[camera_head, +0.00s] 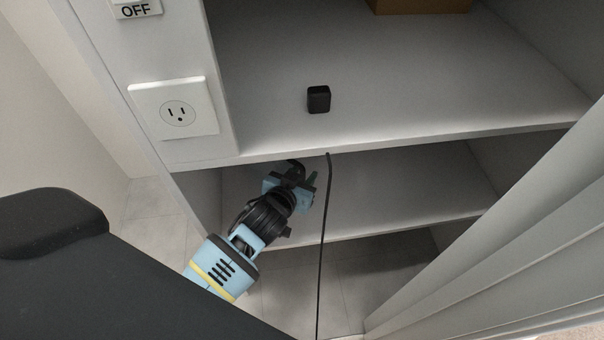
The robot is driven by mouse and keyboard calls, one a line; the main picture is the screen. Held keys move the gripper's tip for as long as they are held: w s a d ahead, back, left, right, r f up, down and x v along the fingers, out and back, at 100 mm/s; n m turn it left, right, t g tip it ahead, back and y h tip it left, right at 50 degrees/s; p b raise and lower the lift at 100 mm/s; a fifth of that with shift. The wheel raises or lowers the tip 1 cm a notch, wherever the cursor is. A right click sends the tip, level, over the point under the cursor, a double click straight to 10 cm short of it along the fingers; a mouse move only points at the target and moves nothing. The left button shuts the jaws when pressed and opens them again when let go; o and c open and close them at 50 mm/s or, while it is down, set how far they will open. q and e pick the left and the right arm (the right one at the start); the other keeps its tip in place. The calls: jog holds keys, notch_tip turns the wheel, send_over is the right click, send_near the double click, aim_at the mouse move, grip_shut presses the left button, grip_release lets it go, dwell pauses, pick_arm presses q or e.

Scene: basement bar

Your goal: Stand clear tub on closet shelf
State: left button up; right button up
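I see no clear tub in the head view. The closet's upper shelf (420,100) is grey-white and mostly bare. A lower shelf (400,190) runs beneath it. My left gripper (305,172), at the end of a light-blue and black arm, is below the upper shelf's front edge, in front of the lower shelf. Its fingers are small, dark and partly hidden, so I cannot tell whether they are apart or hold anything. My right gripper is not in view.
A small black box (319,99) stands on the upper shelf near its front left. A brown box (420,5) is at the back. A thin dark cable or rod (322,250) runs down in front. A wall outlet (178,110) is left; a grey panel (510,240) stands right.

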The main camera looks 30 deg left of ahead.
pick_arm(q)
jog(key=shift+r, duration=0.25)
jog(key=p+v, duration=0.3)
jog(key=v, duration=0.8)
jog(key=shift+s, duration=0.4)
jog(key=shift+r, duration=0.15)
jog(key=s+f+m+g+h, duration=0.1)
jog(key=s+f+g, duration=0.2)
jog(key=s, duration=1.4)
jog(key=s+f+m+g+h, duration=0.1)
jog(key=s+f+g, duration=0.3)
jog(key=s+f, duration=0.6)
jog(key=s, duration=0.7)
jog(key=shift+s+f, duration=0.2)
jog(key=shift+d, duration=0.15)
